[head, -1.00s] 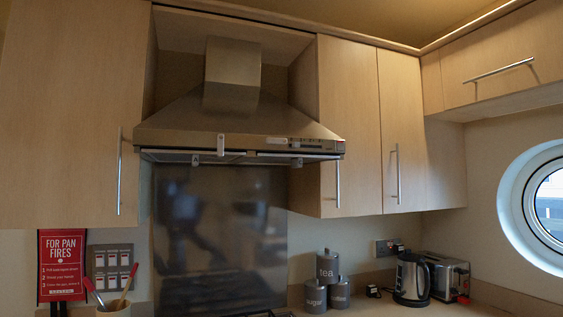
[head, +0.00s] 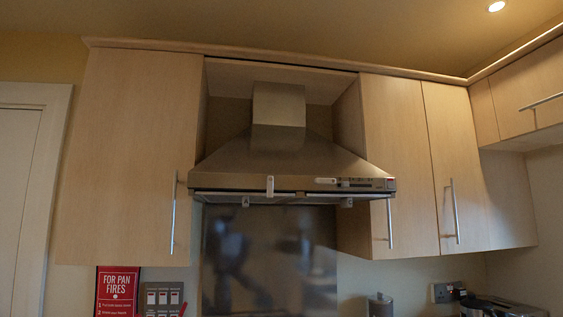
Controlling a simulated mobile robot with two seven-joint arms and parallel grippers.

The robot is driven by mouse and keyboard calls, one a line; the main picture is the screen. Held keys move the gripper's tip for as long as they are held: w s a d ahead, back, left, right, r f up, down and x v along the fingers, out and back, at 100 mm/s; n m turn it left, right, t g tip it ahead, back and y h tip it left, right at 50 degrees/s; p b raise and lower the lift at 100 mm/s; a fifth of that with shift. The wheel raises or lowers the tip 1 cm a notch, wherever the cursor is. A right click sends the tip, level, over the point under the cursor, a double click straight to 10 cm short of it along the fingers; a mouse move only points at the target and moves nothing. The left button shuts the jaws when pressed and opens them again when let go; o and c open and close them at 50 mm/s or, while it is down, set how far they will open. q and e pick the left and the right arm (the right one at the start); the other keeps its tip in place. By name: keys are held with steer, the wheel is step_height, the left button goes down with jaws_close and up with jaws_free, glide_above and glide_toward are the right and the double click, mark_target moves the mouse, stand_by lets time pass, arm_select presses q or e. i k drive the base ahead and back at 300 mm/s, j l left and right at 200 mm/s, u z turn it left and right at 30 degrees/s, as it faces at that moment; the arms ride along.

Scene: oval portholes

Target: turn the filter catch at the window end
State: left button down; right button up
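The steel cooker hood (head: 285,160) hangs between the wall cabinets in the head view. Along its lower front edge, a small pale catch (head: 346,202) shows under the right part, toward the window side. A similar small catch (head: 245,201) shows under the left part. A longer pale upright tab (head: 270,186) sits at the middle of the front edge. The catches are too small to tell which way they are turned. The filter faces are seen almost edge-on and mostly hidden. Neither of my grippers is in view.
Wall cabinets with bar handles flank the hood, the left cabinet (head: 125,155) and right cabinets (head: 395,165). A dark splashback (head: 270,260) is below. A red fire sign (head: 118,290), a switch panel (head: 163,298), a canister (head: 380,305) and a toaster (head: 505,307) show low down.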

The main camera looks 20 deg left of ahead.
mark_target(318, 181)
steer(key=u, duration=0.8)
steer(key=i+l+u, duration=0.1)
steer(key=u, duration=0.35)
steer(key=l+u, duration=0.2)
steer(key=u, duration=0.25)
steer(key=i+l, duration=0.1)
steer(key=l, duration=0.35)
steer(key=i+l, duration=0.15)
steer(key=l, duration=0.3)
